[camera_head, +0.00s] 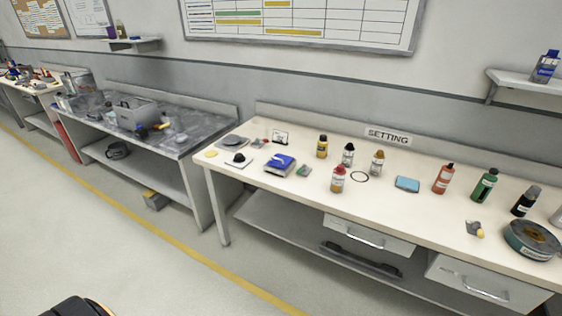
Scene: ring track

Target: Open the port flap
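I cannot make out a port flap anywhere in the head view. Neither of my grippers shows in the head view.
A white bench (300,197) marked with a SETTING sign (388,136) bears bottles, such as a green bottle (485,185), and a blue box (280,165). A grey bench (187,157) stands left with a grey toolbox (136,113). Floor (130,240) in front is clear, crossed by a yellow line (185,245).

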